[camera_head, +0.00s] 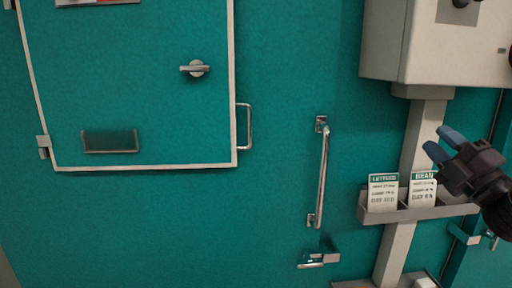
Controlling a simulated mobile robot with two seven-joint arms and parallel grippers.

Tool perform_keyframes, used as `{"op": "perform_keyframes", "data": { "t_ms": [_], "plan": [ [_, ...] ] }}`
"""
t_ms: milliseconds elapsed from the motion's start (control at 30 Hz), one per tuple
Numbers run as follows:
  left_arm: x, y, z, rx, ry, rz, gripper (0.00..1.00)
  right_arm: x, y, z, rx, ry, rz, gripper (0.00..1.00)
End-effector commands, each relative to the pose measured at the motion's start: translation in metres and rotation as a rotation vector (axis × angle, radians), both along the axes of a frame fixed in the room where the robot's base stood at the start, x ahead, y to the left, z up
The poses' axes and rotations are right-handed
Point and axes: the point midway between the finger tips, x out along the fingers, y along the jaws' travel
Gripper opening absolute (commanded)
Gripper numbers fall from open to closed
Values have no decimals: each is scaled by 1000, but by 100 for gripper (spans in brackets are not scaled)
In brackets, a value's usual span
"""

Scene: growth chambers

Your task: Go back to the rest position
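My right gripper (434,139) comes in at the right edge of the head view. Its two blue fingers point to the upper left and stand apart, with nothing between them. It is in front of the pale post, above and to the right of the card holder in the picture. My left gripper is not in view.
A teal wall carries a white-framed door (130,90) with a knob (196,69) and a vertical bar handle (323,175). A grey box (430,45) tops a post (425,130). A tray (385,213) holds lettuce (383,193) and bean (422,193) cards.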

Motion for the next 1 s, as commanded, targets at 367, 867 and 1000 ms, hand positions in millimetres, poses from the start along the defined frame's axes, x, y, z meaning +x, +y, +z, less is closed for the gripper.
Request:
{"op": "perform_keyframes", "data": {
  "t_ms": [367, 867, 1000],
  "plan": [
    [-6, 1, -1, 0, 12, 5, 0, -27, -5, -234, 586, 552, -74, 33],
    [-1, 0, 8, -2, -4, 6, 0, -198, 71, -466, 1225, 1073, -226, 33],
    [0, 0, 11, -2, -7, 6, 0, -248, 86, -496, 1328, 1135, -298, 33]
  ]
}}
